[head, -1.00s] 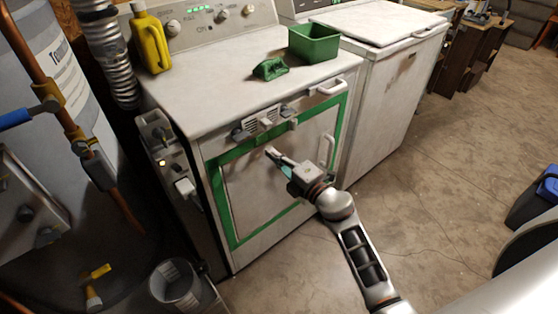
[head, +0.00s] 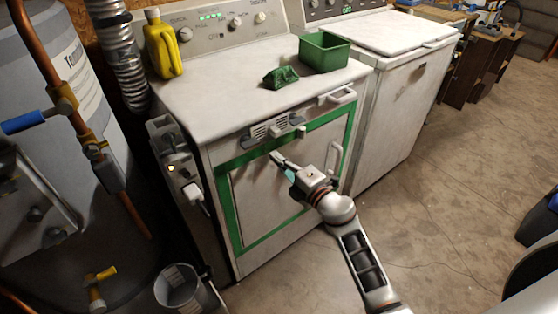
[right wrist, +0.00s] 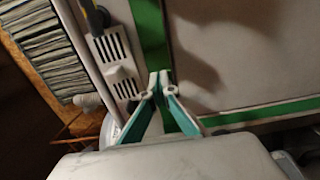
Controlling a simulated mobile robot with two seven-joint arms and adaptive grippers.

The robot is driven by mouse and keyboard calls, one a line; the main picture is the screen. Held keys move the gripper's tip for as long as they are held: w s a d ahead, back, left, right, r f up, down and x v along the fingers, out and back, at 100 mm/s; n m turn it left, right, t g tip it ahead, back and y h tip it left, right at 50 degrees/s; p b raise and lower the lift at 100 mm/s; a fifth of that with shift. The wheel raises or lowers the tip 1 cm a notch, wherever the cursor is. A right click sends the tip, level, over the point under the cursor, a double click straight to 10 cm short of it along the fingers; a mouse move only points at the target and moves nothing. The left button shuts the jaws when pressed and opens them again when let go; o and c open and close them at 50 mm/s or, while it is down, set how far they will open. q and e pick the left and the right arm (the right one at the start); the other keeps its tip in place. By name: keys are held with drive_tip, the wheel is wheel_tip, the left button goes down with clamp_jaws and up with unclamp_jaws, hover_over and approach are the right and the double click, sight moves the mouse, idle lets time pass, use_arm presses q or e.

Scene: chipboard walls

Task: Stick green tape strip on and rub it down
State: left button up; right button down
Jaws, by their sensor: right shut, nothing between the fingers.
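Green tape strips frame the front panel of the white dryer (head: 270,195). The top strip (head: 325,122), left strip (head: 230,205) and right strip (head: 348,135) show in the head view, along with a lower strip (head: 275,232). My right gripper (head: 274,157) is shut and empty in front of the panel, just below the top strip. In the right wrist view its closed fingertips (right wrist: 160,78) are near a green strip (right wrist: 152,35); I cannot tell if they touch it. Another green strip (right wrist: 265,112) crosses that view. My left gripper is not in view.
A metal bucket (head: 180,288) is on the floor at left. A white handle (head: 334,158) juts from the panel.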

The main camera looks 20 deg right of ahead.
sight(274, 145)
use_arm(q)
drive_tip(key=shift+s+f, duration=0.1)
use_arm(e)
drive_tip(key=shift+w, duration=0.25)
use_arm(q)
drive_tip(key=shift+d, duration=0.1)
use_arm(e)
drive_tip(key=shift+w+a, duration=0.2)
drive_tip(key=shift+w, duration=0.1)
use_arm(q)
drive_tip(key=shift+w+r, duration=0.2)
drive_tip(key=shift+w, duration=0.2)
use_arm(e)
drive_tip(key=shift+w+a, duration=0.2)
drive_tip(key=shift+w, duration=0.45)
drive_tip(key=shift+w+a, duration=0.15)
drive_tip(key=shift+w, duration=0.15)
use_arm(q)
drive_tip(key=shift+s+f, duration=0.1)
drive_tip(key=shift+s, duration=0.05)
use_arm(e)
drive_tip(key=shift+w+d, duration=0.1)
drive_tip(key=shift+d, duration=0.2)
drive_tip(key=shift+w+d, duration=0.3)
drive_tip(key=shift+d, duration=0.5)
drive_tip(key=shift+d+r, duration=0.1)
drive_tip(key=shift+d, duration=0.1)
drive_tip(key=shift+w, duration=0.1)
